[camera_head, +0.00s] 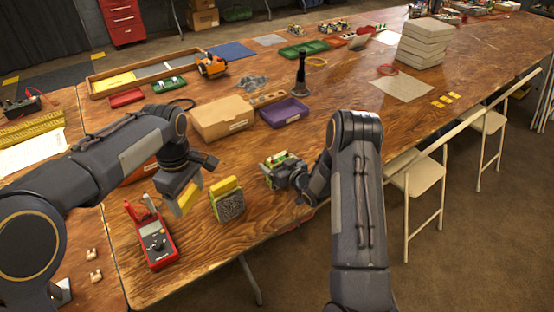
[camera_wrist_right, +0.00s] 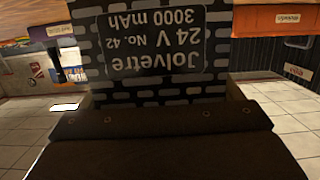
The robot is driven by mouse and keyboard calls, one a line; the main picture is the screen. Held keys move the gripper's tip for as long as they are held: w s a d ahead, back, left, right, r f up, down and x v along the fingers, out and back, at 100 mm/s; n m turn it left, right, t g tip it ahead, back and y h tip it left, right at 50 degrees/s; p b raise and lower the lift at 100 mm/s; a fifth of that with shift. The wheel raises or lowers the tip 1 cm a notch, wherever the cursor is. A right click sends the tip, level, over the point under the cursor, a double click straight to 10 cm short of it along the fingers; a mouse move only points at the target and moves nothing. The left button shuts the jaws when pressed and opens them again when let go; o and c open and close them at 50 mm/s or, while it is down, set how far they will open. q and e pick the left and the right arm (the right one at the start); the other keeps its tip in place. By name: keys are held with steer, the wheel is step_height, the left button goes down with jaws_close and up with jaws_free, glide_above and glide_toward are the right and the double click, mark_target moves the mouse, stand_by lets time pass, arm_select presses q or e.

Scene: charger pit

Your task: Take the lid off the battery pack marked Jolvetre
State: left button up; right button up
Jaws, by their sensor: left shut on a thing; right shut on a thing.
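My left gripper (camera_head: 180,188) is shut on a yellow slab (camera_head: 188,199) that looks like a lid, above the table at the front left. My right gripper (camera_head: 292,178) is shut on a small battery pack (camera_head: 268,166), which shows green and pale parts at its top and no yellow lid. In the right wrist view the pack's dark, brick-patterned side (camera_wrist_right: 155,50) fills the upper middle, its label upside down and reading Jolvetre, 24V, No. 42, 3000 mAh. A second pack (camera_head: 230,206), grey and speckled with a yellow top, stands between the grippers; its label is not visible.
A red meter (camera_head: 156,245) lies at the front left. White stacked slabs (camera_head: 425,42) stand far back. The table's near edge runs close to my right gripper.

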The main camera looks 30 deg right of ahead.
steer(key=shift+w+r, duration=0.1)
steer(key=shift+r, duration=0.1)
steer(key=shift+f, duration=0.15)
steer(key=o, duration=1.6)
steer(key=shift+f, duration=0.2)
steer(key=shift+o, duration=1.2)
steer(key=shift+r, duration=0.1)
